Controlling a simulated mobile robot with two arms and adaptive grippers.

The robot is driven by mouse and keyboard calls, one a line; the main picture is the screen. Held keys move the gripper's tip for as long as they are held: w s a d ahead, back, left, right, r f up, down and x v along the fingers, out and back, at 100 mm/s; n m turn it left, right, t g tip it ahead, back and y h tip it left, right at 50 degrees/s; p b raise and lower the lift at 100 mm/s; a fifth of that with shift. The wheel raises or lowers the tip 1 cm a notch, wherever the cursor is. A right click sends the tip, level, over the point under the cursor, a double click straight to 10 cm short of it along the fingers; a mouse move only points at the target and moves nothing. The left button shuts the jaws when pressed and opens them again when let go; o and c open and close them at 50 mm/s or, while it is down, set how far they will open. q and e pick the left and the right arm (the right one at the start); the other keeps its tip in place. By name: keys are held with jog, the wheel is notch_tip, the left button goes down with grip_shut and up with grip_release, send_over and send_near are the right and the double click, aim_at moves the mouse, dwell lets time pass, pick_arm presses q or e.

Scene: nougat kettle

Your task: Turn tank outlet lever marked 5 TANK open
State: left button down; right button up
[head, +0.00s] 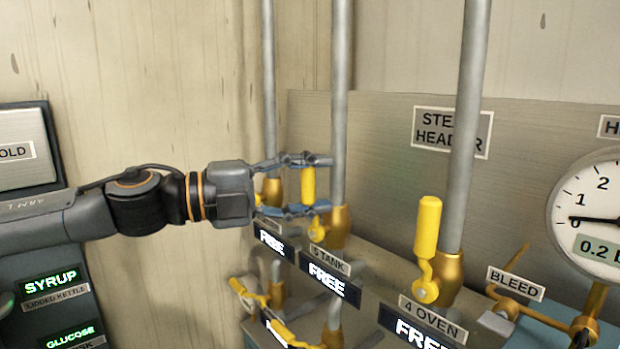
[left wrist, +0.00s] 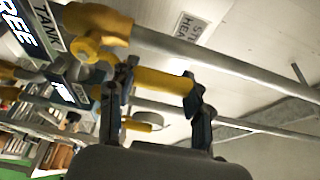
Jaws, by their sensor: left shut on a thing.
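The 5 TANK lever (head: 308,187) is a yellow handle standing upright on a brass valve (head: 339,226) at the foot of a grey pipe. The TANK label (head: 329,260) sits below it, over a display reading FREE (head: 329,281). My left gripper (head: 318,184) comes in from the left and is shut on this lever, one finger above and one below. In the left wrist view the yellow handle (left wrist: 163,84) lies between the two dark fingers, and the TANK label (left wrist: 46,28) shows at upper left. My right gripper is not in view.
The upright 4 OVEN lever (head: 428,228) stands to the right, beside another pipe (head: 466,130). A BLEED valve (head: 540,315) and a pressure gauge (head: 596,215) are farther right. More yellow levers (head: 262,305) sit lower down. A wall panel with SYRUP display (head: 51,280) is at left.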

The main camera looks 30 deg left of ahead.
pick_arm(q)
jog(key=shift+d, duration=0.1)
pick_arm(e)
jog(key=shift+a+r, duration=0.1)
pick_arm(q)
jog(key=c, duration=0.6)
grip_release()
jog(key=shift+s, duration=0.1)
jog(key=shift+o, duration=0.2)
jog(key=shift+v, duration=1.5)
jog(key=v, duration=0.9)
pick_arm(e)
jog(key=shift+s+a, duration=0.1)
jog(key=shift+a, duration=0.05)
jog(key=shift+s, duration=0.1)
